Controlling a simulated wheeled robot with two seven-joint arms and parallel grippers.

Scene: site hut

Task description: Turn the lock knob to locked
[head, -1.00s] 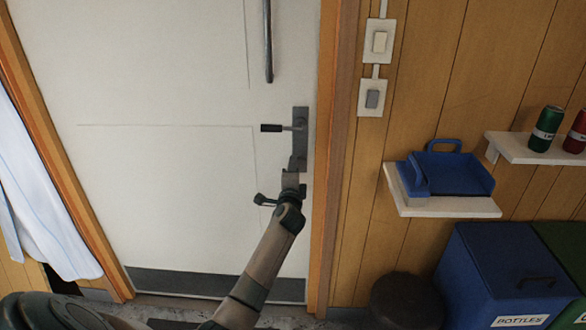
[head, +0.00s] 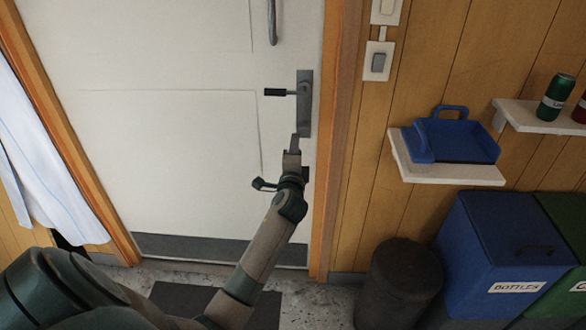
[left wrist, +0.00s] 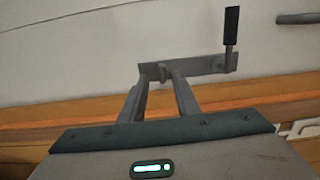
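The white door (head: 170,120) has a grey lock plate (head: 304,100) near its right edge, with a dark-tipped lever handle (head: 278,92). My left gripper (head: 295,142) is at the lower end of the plate. In the left wrist view, the small grey lock knob (left wrist: 162,72) sits on the plate (left wrist: 200,65), between the tips of my left gripper (left wrist: 160,82). The fingers are apart, with a gap around the knob. In the head view the knob cannot be made out behind the gripper. My right gripper is out of view.
A grey pull bar (head: 272,20) is above the lever. A white cloth (head: 40,160) hangs left.

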